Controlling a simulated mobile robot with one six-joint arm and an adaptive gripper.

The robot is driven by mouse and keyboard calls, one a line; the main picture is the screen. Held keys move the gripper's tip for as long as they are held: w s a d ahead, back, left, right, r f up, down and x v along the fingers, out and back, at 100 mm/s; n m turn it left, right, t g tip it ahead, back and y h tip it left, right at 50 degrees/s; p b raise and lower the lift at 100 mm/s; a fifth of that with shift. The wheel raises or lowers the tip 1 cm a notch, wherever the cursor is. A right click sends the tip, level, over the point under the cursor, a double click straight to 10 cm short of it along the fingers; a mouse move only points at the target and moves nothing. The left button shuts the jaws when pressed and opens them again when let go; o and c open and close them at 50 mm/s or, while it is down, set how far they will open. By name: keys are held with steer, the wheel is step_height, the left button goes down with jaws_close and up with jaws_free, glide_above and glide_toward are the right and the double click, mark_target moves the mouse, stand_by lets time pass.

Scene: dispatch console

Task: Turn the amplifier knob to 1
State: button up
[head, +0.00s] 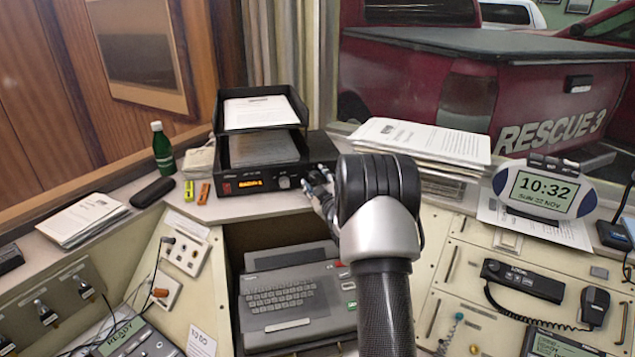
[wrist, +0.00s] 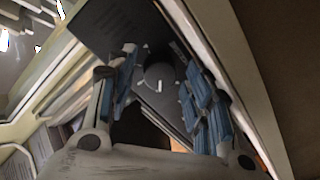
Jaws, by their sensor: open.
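The amplifier (head: 240,187) is a black box with an orange display, on the shelf under the paper trays. A small round knob (head: 284,182) shows on its front, right of the display. My gripper (head: 319,186) is at the right end of this front and hides part of it. In the wrist view, my gripper (wrist: 157,62) is open, with blue-padded fingers on both sides of a dark round knob (wrist: 160,74). This knob has a white pointer line low on its face and pale marks around it. I cannot tell whether the fingers touch it.
Paper trays (head: 262,145) stand on the amplifier. A paper stack (head: 425,140) lies right of it, behind my arm. A green bottle (head: 162,148) and small yellow and orange items stand left. A keyboard unit (head: 290,297) sits in the recess below.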

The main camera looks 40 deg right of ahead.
stand_by(0.4)
steer(key=m, duration=0.9)
steer(key=shift+f+t, duration=0.1)
steer(key=shift+t, duration=0.2)
steer(key=p+v, duration=0.3)
steer(key=v, duration=1.4)
steer(key=a+r+n+g+y+p, duration=0.1)
steer(key=a+r+g+p, duration=0.1)
steer(key=a+r, duration=0.4)
steer(key=s+a+r+n+g+y+p, duration=0.1)
steer(key=a+r+g, duration=0.3)
steer(key=a, duration=0.7)
step_height(320, 180, up, 2)
steer(key=shift+s+r+n+y+p, duration=0.1)
steer(key=shift+s+n+y+p, duration=0.3)
steer(key=shift+y+p, duration=0.15)
